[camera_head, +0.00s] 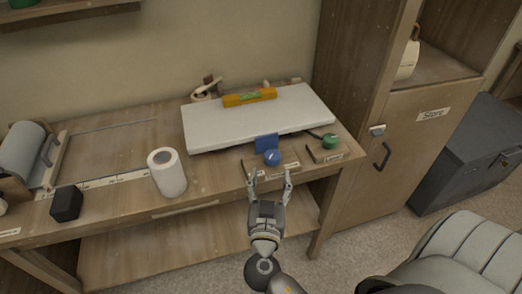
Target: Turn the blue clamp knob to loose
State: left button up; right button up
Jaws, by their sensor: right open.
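The blue clamp knob (271,158) sits at the front edge of the wooden workbench (112,144), below a blue upright plate (266,143). My right gripper (268,178) is open in front of the knob, its two fingers pointing towards it, one to each side. I cannot tell whether a finger touches the knob. The knob's setting is too small to read. My left gripper is not in view.
A white slab (225,123) carries an orange level (249,97). A green knob (330,140) stands to the right. A white roll (166,173) and a black block (66,203) stand to the left. A tall cabinet (352,184) borders the bench's right end.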

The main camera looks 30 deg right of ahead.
aim_at(272, 157)
jog(key=p+x, duration=0.3)
jog(key=x, duration=0.5)
jog(key=shift+w+d, duration=0.2)
jog(key=shift+d, duration=0.05)
jog(key=shift+w+d, duration=0.4)
jog(key=shift+w, duration=0.1)
jog(key=shift+c, duration=0.3)
